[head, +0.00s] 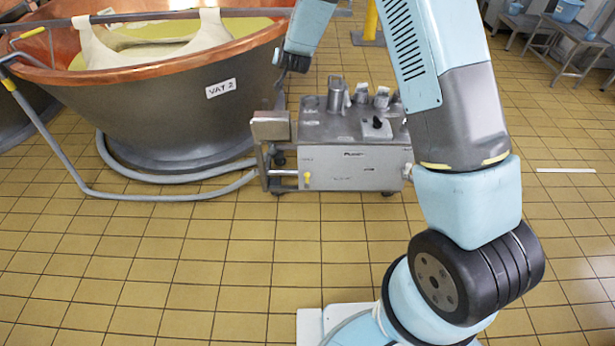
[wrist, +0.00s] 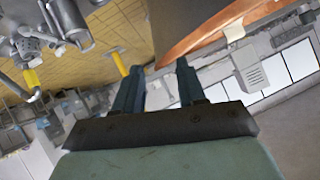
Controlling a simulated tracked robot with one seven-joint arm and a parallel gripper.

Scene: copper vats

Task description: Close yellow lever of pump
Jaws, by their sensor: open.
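The pump (head: 352,150) is a grey metal box on castors in the middle of the head view. Its small yellow lever (head: 307,179) shows low at the left end of its front face, beside a pipe stub. My gripper (head: 279,98) is above the pump's left end, higher than the lever and apart from it. In the wrist view my gripper (wrist: 160,76) has its two dark fingers spread, with nothing between them. Metal fittings of the pump (wrist: 68,20) show at the upper left there. I cannot tell whether the yellow piece near them is the lever.
A copper-rimmed vat (head: 150,100) labelled VAT 2 stands left of the pump. A grey hose (head: 130,195) runs along the floor from the vat side to the pump. A yellow post (head: 370,22) stands behind. The tiled floor (head: 180,270) in front of the pump is clear.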

